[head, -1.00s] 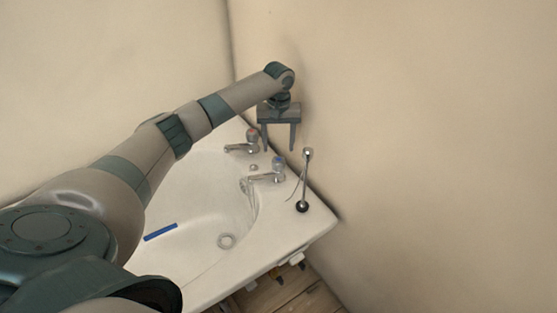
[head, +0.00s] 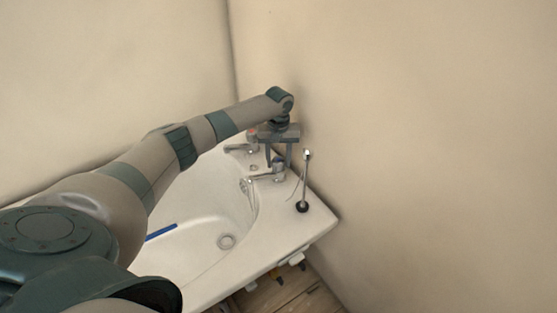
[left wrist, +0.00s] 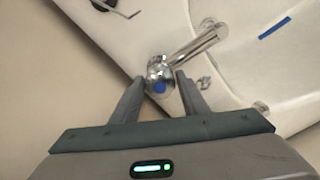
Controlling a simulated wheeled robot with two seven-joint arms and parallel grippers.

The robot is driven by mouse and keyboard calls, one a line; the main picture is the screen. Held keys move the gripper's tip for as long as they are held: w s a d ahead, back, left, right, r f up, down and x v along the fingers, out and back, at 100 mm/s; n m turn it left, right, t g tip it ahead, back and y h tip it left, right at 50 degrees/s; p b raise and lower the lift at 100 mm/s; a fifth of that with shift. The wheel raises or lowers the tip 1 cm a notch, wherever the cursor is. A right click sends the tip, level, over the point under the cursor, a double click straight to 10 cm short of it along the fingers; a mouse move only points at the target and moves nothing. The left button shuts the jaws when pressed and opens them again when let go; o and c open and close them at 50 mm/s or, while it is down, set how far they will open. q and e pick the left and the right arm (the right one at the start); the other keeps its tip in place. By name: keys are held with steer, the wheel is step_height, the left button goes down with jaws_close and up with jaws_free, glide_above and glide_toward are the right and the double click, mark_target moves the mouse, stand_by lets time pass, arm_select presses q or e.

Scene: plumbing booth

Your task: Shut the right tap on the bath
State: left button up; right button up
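The right tap (head: 266,177), chrome with a blue-marked handle, stands on the rim of the white bath (head: 290,228). A pale streak hangs below its spout; I cannot tell for sure whether it is running water. In the left wrist view, the tap handle (left wrist: 159,78) with its blue dot lies between the fingertips. My left gripper (head: 279,165) points down over this tap, open, with one finger on each side of the handle. I cannot tell whether the fingers touch it. The gripper partly hides the handle in the head view. My right gripper is not in view.
The left tap (head: 240,148), with a reddish top, stands just behind my left gripper. A thin chrome upright (head: 305,180) on a black base stands right of the right tap. Walls close in behind.

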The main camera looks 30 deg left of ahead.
arm_select(q)
steer(key=c, duration=0.5)
